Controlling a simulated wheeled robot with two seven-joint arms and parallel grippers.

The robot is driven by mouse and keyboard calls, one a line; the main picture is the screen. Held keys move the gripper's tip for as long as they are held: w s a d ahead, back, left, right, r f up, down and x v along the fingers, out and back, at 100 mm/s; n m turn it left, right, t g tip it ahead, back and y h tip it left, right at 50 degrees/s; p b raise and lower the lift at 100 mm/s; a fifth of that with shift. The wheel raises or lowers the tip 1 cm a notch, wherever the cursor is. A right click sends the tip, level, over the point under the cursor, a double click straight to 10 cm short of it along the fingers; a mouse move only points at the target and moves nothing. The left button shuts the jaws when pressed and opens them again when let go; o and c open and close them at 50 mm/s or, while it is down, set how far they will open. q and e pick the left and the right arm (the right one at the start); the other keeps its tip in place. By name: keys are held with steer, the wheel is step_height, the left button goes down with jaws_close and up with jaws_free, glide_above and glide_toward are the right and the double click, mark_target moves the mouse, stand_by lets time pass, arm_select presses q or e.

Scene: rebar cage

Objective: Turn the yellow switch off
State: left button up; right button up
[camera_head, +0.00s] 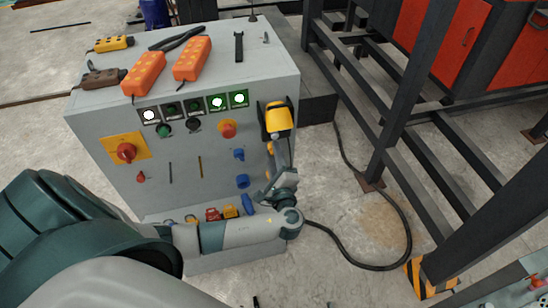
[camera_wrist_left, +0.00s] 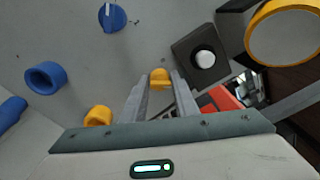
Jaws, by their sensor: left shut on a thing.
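The yellow switch (camera_wrist_left: 160,77) is a small rounded knob on the grey cabinet's front panel. In the wrist view it sits between the tips of my left gripper's two fingers (camera_wrist_left: 160,88), which are shut on it. In the head view the yellow switch (camera_head: 271,148) shows near the panel's right edge, below a larger yellow-and-black device. My left gripper (camera_head: 274,158) reaches up to it from below, and the wrist hides part of the panel there. The knob's exact angle is too small to read. My right gripper does not show.
The grey cabinet (camera_head: 110,190) carries blue knobs (camera_head: 239,154), a red rotary switch (camera_head: 126,152) and a red button (camera_head: 227,129). Orange boxes (camera_head: 145,72) and tools lie on top. Another yellow knob (camera_wrist_left: 98,116) is close by. Dark steel frames (camera_head: 400,100) and a black cable stand right.

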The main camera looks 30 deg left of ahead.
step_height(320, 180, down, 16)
steer(key=b, duration=1.5)
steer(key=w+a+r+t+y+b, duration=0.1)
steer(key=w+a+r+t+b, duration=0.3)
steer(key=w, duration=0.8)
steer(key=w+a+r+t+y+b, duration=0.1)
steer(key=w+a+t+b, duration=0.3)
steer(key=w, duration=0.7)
arm_select(q)
steer(key=shift+w+d+f+n+g+y+b, duration=0.2)
steer(key=shift+n+b, duration=0.45)
steer(key=shift+n, duration=2.3)
steer(key=shift+s+a+f+n+y+b, duration=0.15)
steer(key=shift+n+y+b, duration=0.4)
steer(key=shift+n, duration=2.35)
steer(key=shift+w+d+f+n+g+y+b, duration=0.15)
steer(key=shift+n+b, duration=0.65)
steer(key=shift+n, duration=2.15)
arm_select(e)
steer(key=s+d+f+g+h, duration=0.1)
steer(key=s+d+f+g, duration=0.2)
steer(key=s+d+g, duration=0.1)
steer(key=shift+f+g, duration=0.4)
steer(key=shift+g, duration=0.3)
